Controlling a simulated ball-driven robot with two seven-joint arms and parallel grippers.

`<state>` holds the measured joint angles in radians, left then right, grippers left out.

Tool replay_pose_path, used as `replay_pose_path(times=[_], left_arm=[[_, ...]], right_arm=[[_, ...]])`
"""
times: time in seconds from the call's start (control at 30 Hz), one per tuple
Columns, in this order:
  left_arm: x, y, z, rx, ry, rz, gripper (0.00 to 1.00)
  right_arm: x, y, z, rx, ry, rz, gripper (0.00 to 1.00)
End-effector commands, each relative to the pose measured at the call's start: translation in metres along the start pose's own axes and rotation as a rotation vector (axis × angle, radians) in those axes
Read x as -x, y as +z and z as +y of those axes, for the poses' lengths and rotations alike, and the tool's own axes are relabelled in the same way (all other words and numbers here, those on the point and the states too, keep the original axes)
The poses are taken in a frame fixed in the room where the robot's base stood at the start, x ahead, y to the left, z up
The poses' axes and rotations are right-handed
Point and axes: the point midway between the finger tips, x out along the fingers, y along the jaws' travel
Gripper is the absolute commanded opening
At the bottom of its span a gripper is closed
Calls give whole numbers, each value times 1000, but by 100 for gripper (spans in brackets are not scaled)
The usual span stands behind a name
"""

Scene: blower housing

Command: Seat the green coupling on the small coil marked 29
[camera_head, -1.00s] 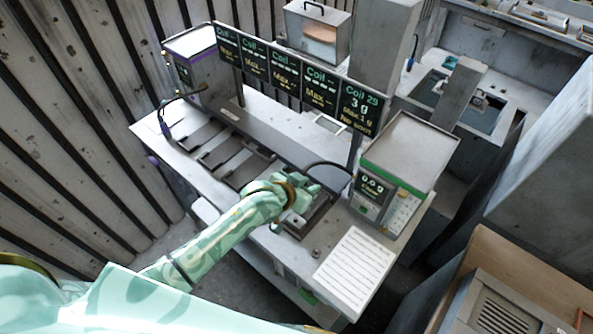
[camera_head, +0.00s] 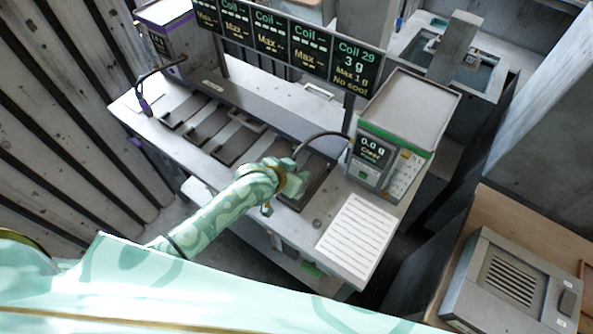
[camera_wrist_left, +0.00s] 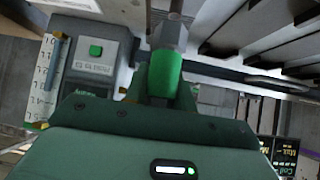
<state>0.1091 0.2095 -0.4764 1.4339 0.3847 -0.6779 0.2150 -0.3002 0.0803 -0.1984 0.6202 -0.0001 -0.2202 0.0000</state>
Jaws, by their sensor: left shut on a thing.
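My left gripper (camera_head: 297,180) is over the right end of the bench and is shut on the green coupling (camera_wrist_left: 166,76). In the left wrist view, the coupling sits between the two fingers, with a grey metal hex fitting (camera_wrist_left: 170,34) and a dark hose beyond it. In the head view the gripper hides the coupling. The "Coil 29" sign panel (camera_head: 357,66) reads 3 g, Max 1 g, No soot. The dark tray (camera_head: 318,172) below that sign is partly covered by my gripper, and I cannot make out the small coil. My right gripper is not in view.
A green-trimmed tester (camera_head: 372,152) reading 0.0 g stands right of the gripper, its black hose (camera_head: 318,134) arching toward it. A printed sheet (camera_head: 357,240) lies at the front right. Several dark trays (camera_head: 208,124) lie to the left. A purple-trimmed unit (camera_head: 170,42) stands at the far left.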

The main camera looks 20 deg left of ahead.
Motion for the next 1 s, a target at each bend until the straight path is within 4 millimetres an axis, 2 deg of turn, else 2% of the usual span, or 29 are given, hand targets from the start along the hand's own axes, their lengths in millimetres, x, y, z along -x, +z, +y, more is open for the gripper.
replay_pose_path(times=[0.03,0.2,1.0], left_arm=[[-3,3,0,0,0,1,0],[-3,3,0,0,0,1,0],[-12,13,0,0,0,0,0]], right_arm=[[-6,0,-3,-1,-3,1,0],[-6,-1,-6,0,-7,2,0],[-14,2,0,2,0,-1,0]])
